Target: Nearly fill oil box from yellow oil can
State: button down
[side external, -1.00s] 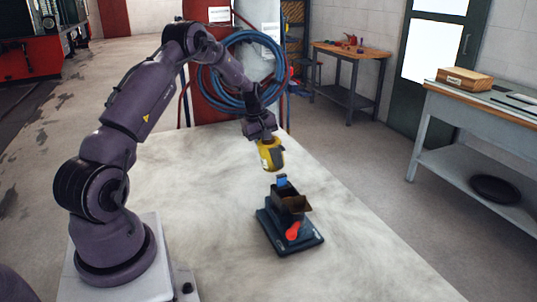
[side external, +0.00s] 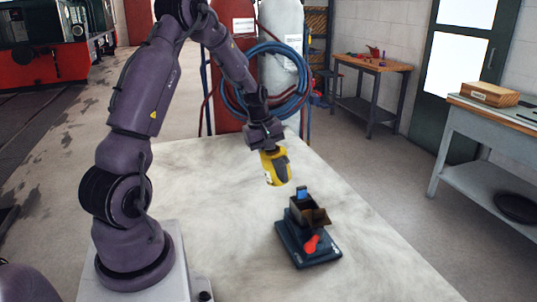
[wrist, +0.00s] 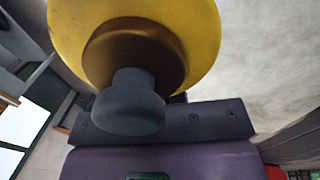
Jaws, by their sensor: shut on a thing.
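The yellow oil can (side external: 275,168) hangs in my gripper (side external: 268,147), above and a little left of the oil box in the side external view. Its dark patch faces right, and it leans slightly. My gripper is shut on it; the fingertips are hardly visible. In the wrist view the can (wrist: 205,30) fills the top, with a brown recess and a dark grey knob (wrist: 130,105). The oil box (side external: 303,210) is dark, with its brownish lid (side external: 317,216) open at the right and a blue piece (side external: 301,192) at the back. The can and box are apart. The oil level is hidden.
The oil box stands on a dark base plate (side external: 318,254) with a red lever (side external: 311,244) in front. The pale tabletop (side external: 225,235) around it is clear. Behind the table are gas cylinders (side external: 232,60) with a coiled blue hose (side external: 240,98).

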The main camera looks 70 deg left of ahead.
aim_at(266, 162)
dwell(0.4)
jog(key=shift+w+d+r, duration=0.1)
jog(key=shift+w+d, duration=0.15)
jog(key=shift+w, duration=0.05)
jog(key=shift+n+g, duration=0.5)
jog(key=shift+n, duration=0.2)
jog(key=d, duration=0.1)
jog(key=s+d, duration=0.2)
jog(key=shift+s+d+f, duration=0.15)
jog(key=shift+d+f, duration=0.1)
jog(key=s+d+f+n+g+y, duration=0.1)
jog(key=s+f+n+g+y, duration=0.1)
jog(key=s+n, duration=0.3)
jog(key=f+n+g, duration=0.1)
jog(key=n, duration=0.2)
jog(key=shift+s+d+f+g, duration=0.25)
jog(key=shift+s+d+g, duration=0.05)
jog(key=shift+d+g, duration=0.1)
jog(key=shift+r+g+y, duration=0.3)
jog(key=shift+g, duration=0.1)
